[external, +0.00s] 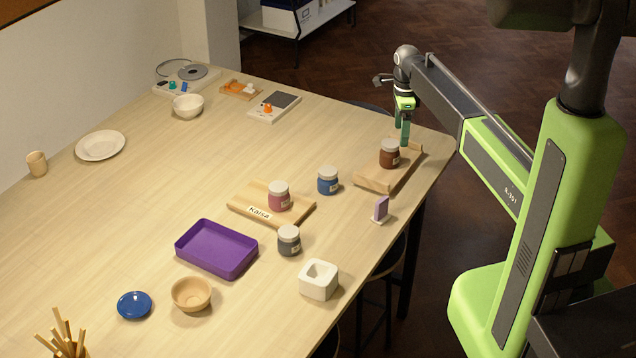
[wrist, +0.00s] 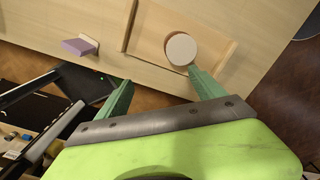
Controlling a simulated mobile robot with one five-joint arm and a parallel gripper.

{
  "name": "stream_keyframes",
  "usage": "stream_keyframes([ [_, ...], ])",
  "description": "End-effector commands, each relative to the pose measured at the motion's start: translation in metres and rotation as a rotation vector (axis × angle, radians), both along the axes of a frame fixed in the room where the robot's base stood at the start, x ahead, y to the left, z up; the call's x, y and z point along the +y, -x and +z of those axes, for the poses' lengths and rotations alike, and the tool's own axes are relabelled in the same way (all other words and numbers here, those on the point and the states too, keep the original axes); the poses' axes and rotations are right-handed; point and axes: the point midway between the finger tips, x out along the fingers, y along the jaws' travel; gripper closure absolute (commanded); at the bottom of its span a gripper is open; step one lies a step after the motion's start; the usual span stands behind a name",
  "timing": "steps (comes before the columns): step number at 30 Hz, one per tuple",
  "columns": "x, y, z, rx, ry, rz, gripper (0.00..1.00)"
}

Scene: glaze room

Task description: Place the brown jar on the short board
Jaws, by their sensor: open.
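The brown jar (external: 389,153), with a pale lid, stands upright on a wooden board (external: 371,180) near the table's right edge. In the wrist view its round lid (wrist: 181,49) is seen from above, over the board (wrist: 148,27). My gripper (external: 402,132) is open and empty, close behind the jar in the external view. In the wrist view my gripper (wrist: 160,74) has its right fingertip beside the lid; the jar is not between the fingers. Another wooden board (external: 243,203), labelled "Kaisa", bears a pink jar (external: 279,196). I cannot tell which board is the short one.
A blue jar (external: 328,180) stands between the boards. A purple upright piece (external: 380,209), also in the wrist view (wrist: 79,47), is near the right board.

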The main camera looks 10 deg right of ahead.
Motion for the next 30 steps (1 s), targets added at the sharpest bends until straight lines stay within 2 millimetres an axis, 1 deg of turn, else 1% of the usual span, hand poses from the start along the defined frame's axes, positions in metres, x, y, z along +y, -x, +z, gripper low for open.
stream_keyframes([
  [1,-0.006,0.042,0.000,0.001,0.000,0.160,0.21],
  [2,-0.010,0.061,0.000,0.000,0.000,0.282,0.21],
  [3,-0.014,0.086,0.000,0.000,-0.001,0.450,0.21],
  [5,-0.020,0.122,0.000,0.000,-0.001,0.699,0.21],
  [6,-0.024,0.146,0.000,0.000,-0.001,0.864,0.21],
  [9,-0.031,0.197,0.000,0.001,-0.002,1.238,0.21],
  [12,-0.036,0.233,0.000,0.001,-0.002,1.525,0.21],
  [15,-0.039,0.253,0.000,0.001,-0.002,1.699,0.21],
  [18,-0.040,0.258,0.000,0.001,-0.002,1.772,0.21],
  [26,-0.040,0.256,0.000,0.001,-0.002,1.780,0.21],
  [29,-0.040,0.256,-0.014,0.001,-0.002,1.780,0.21],
  [30,-0.040,0.256,-0.025,0.001,-0.002,1.779,0.21],
])
